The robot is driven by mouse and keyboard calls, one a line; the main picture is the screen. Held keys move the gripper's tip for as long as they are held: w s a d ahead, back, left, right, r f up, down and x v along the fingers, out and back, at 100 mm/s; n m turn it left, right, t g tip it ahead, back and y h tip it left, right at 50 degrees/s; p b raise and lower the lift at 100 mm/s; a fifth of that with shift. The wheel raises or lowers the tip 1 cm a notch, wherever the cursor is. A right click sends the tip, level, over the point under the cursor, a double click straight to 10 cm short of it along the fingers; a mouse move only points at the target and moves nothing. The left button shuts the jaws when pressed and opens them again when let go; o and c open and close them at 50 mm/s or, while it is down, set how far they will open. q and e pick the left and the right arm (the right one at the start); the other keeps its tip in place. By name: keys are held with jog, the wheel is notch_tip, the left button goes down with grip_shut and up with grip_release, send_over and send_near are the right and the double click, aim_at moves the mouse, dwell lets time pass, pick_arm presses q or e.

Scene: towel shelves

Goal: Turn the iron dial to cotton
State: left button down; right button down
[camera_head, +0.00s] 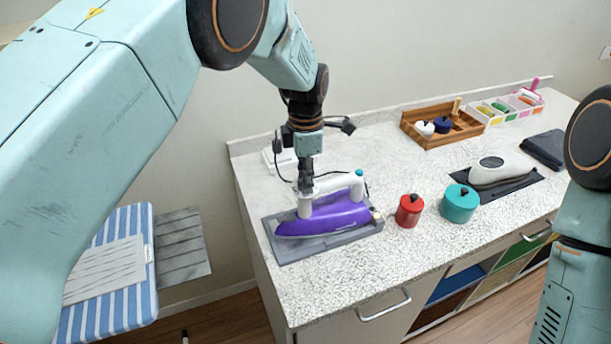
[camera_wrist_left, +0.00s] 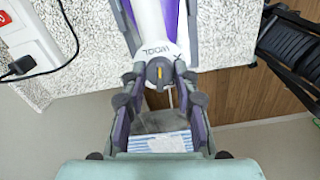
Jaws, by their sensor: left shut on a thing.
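The purple and white iron (camera_head: 325,216) lies on a grey rest (camera_head: 290,248) at the left end of the counter. In the left wrist view, my left gripper (camera_wrist_left: 160,78) is shut on the iron dial (camera_wrist_left: 159,72), a small grey knob with a yellow pointer mark. The word WOOL reads on the white body just above the dial. Other labels are hidden or too small to read. My right gripper is out of view; part of my right arm shows at the right edge.
A red pot (camera_head: 409,211) and a teal pot (camera_head: 459,204) stand right of the iron. A white appliance (camera_head: 500,169) and a wooden tray (camera_head: 431,139) are farther right. A white power strip (camera_wrist_left: 30,45) with a cable is beside the iron. A striped ironing board (camera_head: 105,310) stands left.

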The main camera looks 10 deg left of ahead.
pick_arm(q)
jog(key=n, duration=0.4)
jog(key=shift+f+n, duration=0.1)
jog(key=shift+n, duration=0.2)
jog(key=shift+n+b, duration=0.45)
jog(key=shift+n, duration=0.45)
jog(key=shift+f+n+b, duration=0.1)
jog(key=shift+n+b, duration=0.8)
jog(key=shift+b, duration=0.1)
jog(key=shift+n+b, duration=0.7)
jog(key=shift+b, duration=0.55)
jog(key=shift+n+b, duration=0.6)
jog(key=shift+b, duration=0.7)
jog(key=c, duration=1)
grip_release()
jog(key=shift+r, duration=0.3)
